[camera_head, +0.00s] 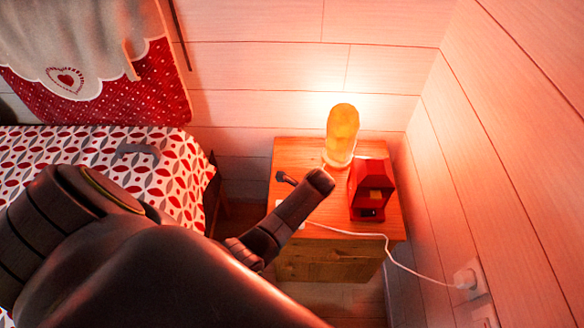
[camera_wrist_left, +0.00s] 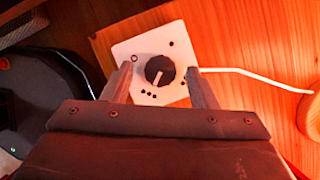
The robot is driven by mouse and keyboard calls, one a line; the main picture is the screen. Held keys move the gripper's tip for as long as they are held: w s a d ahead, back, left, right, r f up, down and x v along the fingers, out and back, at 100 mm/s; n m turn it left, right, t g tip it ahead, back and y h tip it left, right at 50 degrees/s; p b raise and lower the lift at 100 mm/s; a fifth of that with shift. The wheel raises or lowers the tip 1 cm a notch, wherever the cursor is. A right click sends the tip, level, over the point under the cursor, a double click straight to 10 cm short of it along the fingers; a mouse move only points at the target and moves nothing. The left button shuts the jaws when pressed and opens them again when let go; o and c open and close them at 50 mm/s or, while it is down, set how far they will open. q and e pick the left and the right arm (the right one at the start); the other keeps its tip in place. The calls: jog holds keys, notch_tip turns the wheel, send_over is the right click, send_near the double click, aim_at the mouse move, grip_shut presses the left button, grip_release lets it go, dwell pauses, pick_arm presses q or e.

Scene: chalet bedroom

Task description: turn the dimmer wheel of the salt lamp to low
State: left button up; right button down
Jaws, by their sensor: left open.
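The dimmer is a white plate (camera_wrist_left: 143,48) with a round black wheel (camera_wrist_left: 158,67), lying on the wooden nightstand (camera_head: 352,252). A pale pointer line on the wheel points down and slightly left, towards several black dots. An open ring is marked at the plate's upper left and a single dot at its upper right. My left gripper (camera_wrist_left: 160,76) is open, one finger on each side of the wheel, with gaps showing. In the head view, my left arm (camera_head: 285,215) reaches over the nightstand and largely hides the dimmer. The salt lamp (camera_head: 342,133) glows orange. My right gripper is out of view.
A red object (camera_head: 371,189) stands on the nightstand right of the lamp. A white cord (camera_head: 350,233) runs from the dimmer area to a wall socket (camera_head: 466,279). A bed with a patterned cover (camera_head: 90,148) is at left. Plank walls stand behind and right.

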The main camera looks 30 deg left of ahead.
pick_arm(q)
jog(key=shift+a+f, duration=0.1)
jog(key=shift+f, duration=0.1)
jog(key=c, duration=1)
jog(key=shift+r, duration=0.1)
